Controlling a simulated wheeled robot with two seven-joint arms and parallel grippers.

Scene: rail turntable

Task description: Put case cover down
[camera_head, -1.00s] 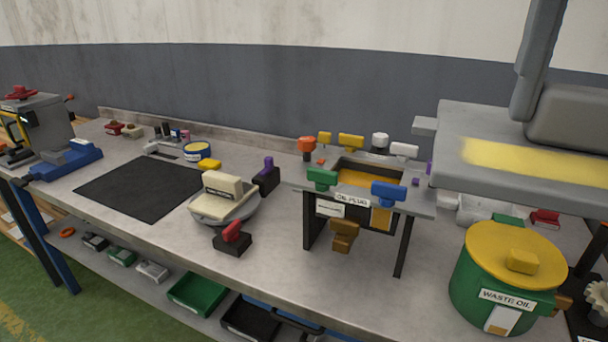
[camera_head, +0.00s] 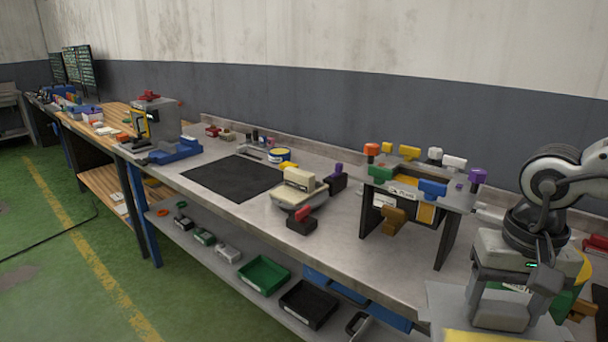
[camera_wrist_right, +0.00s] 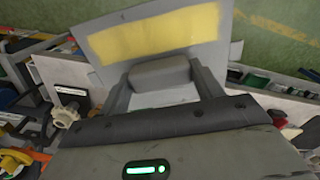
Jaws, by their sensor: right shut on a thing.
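The case cover is a flat grey plate with a yellow stripe. In the head view the case cover (camera_head: 447,303) shows at the bottom right, cut off by the frame edge. My right gripper (camera_head: 506,302) is above it and holds it. In the right wrist view the case cover (camera_wrist_right: 150,38) spreads out ahead of my right gripper (camera_wrist_right: 165,82), whose fingers are shut on its dark grey raised handle (camera_wrist_right: 161,73). The cover is in front of the bench's near edge, with green floor showing beyond it in the wrist view. My left gripper is not in view.
The workbench (camera_head: 345,235) carries a black mat (camera_head: 235,178), a scale-like device (camera_head: 299,195) and a stand with coloured handles (camera_head: 420,190). The bare mat is free room. A green bin (camera_head: 264,275) and a black bin (camera_head: 308,304) sit on the lower shelf. Green floor (camera_head: 60,260) is open at left.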

